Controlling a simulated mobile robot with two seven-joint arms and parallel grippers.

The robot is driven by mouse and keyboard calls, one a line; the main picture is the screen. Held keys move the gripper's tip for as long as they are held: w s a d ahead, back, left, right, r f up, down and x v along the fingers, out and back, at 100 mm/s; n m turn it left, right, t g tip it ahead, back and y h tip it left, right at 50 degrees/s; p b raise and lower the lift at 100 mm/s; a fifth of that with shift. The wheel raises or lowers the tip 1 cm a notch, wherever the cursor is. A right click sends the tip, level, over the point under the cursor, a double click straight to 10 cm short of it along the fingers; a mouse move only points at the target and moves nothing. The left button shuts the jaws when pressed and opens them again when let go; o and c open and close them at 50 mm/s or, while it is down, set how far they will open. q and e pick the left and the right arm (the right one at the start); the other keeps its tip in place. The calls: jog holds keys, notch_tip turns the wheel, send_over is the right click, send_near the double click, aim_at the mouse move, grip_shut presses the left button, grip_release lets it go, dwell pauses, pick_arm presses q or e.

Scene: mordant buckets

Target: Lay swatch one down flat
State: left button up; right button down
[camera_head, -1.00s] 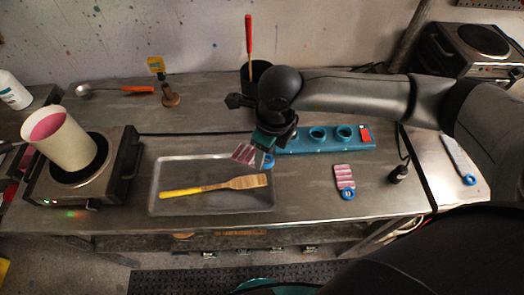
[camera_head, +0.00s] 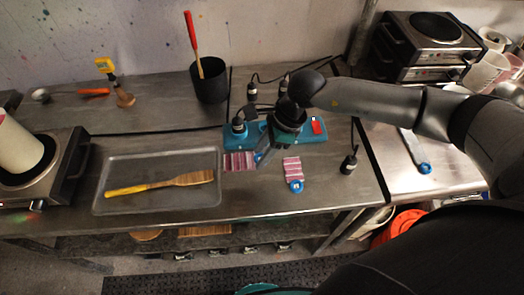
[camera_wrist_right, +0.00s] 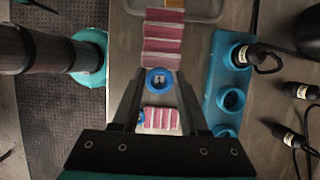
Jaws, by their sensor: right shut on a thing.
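My right gripper (camera_head: 262,158) points down at the bench, just in front of the teal rack. It is shut on a pink-and-white striped swatch (camera_head: 240,161) by its blue ring tag (camera_wrist_right: 159,80). The swatch (camera_wrist_right: 163,38) stretches away from the fingers towards the tray and looks about level. I cannot tell whether it touches the bench. A second striped swatch (camera_head: 292,168) with a blue ring lies flat to the right; it also shows between the fingers in the wrist view (camera_wrist_right: 162,120). The tag numbers are too small to read. My left gripper is not in view.
A black corded piece (camera_head: 349,161) stands right. Front bench is clear.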

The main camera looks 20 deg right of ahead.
jog(key=shift+f+b, duration=3.45)
jog(key=shift+f, duration=1.15)
jog(key=shift+c, duration=1.7)
grip_release()
jog(key=shift+r, duration=0.1)
jog(key=v, duration=1.5)
jog(key=shift+d, duration=0.1)
